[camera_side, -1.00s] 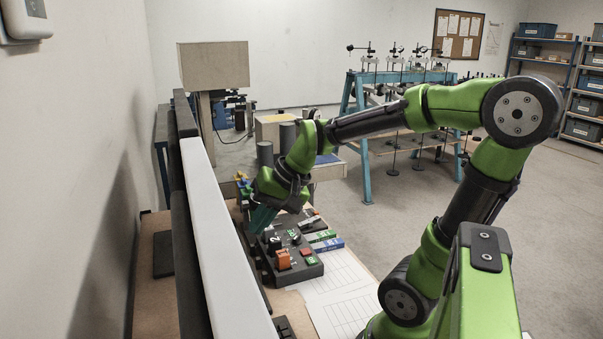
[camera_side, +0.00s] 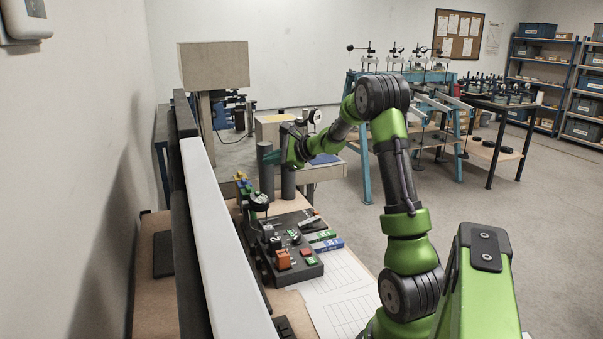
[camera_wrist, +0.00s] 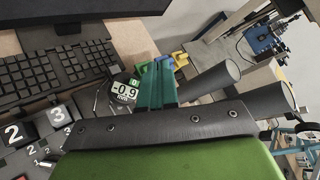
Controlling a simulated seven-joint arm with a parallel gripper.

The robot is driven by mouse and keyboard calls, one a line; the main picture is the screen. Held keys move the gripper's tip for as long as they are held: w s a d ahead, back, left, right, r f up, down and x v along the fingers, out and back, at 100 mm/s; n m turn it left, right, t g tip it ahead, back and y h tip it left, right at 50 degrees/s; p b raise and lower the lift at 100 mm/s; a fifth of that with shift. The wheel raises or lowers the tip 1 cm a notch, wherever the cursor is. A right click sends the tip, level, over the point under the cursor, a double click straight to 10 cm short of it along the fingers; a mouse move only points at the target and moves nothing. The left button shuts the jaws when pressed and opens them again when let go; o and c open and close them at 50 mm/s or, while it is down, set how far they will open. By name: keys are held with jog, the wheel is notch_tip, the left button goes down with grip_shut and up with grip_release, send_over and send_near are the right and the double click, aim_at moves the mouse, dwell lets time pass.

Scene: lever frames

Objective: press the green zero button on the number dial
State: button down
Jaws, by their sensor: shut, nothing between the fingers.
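The number dial (camera_side: 259,199) is a dark round gauge at the far end of the black control panel in the side view. In the wrist view its white display (camera_wrist: 124,91) reads about -0.9 mm, just left of my fingers. A small green patch at the display's upper right edge looks like the green zero button (camera_wrist: 135,83), close beside the fingers in the picture. My gripper (camera_side: 270,157) is above and beyond the dial in the side view, apart from it. Its teal fingers (camera_wrist: 156,66) are shut with nothing between them.
The black panel (camera_side: 315,272) carries number blocks, levers and buttons. Two dark cylinders (camera_side: 265,168) stand behind the dial, near my gripper. Blue, yellow and green pieces (camera_side: 241,182) sit beside the dial. A keyboard (camera_wrist: 60,70) lies left in the wrist view.

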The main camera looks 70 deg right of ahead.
jog(key=shift+a, duration=0.1)
send_over(263, 198)
jog(key=shift+s+f, duration=0.15)
jog(key=shift+f, duration=1.95)
jog(key=shift+s+f, duration=0.1)
jog(key=shift+f, duration=1.95)
jog(key=shift+f, duration=0.15)
jog(key=shift+w+f, duration=0.1)
jog(key=shift+f, duration=0.15)
jog(key=shift+w+f, duration=0.15)
jog(key=shift+f, duration=0.2)
jog(key=shift+s+r, duration=0.3)
jog(key=shift+r, duration=0.45)
jog(key=shift+r, duration=0.1)
jog(key=shift+s+r, duration=0.3)
jog(key=shift+r, duration=0.45)
jog(key=shift+s+r, duration=0.25)
jog(key=shift+r, duration=0.5)
jog(key=shift+s+r, duration=0.3)
jog(key=shift+r, duration=0.45)
